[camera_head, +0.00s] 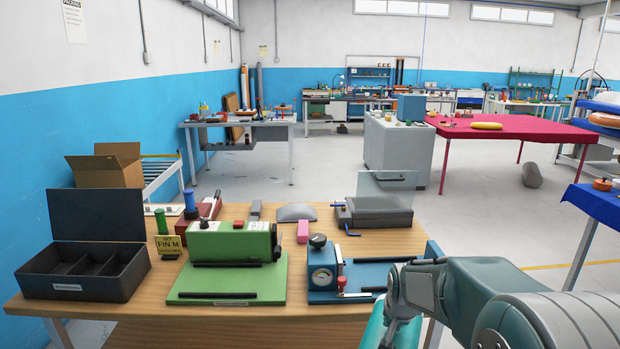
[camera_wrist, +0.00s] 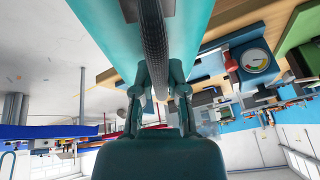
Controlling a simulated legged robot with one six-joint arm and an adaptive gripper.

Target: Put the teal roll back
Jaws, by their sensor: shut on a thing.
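My gripper (camera_head: 398,318) is at the lower right of the head view, in front of the table's right front corner, and is shut on the teal roll (camera_head: 374,328). Only part of the roll shows there, cut off by the bottom edge. In the wrist view the roll (camera_wrist: 95,22) fills the top middle, and a dark ribbed strip (camera_wrist: 153,45) runs along it between the fingers of my gripper (camera_wrist: 153,92). The roll's far end lies outside both views.
The wooden table (camera_head: 330,252) holds a black divided tray (camera_head: 85,287), a green machine (camera_head: 230,243), a blue gauge unit (camera_head: 325,280), a pink block (camera_head: 303,232) and a clear-guarded device (camera_head: 380,212). A blue-topped table (camera_head: 598,205) stands at the right.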

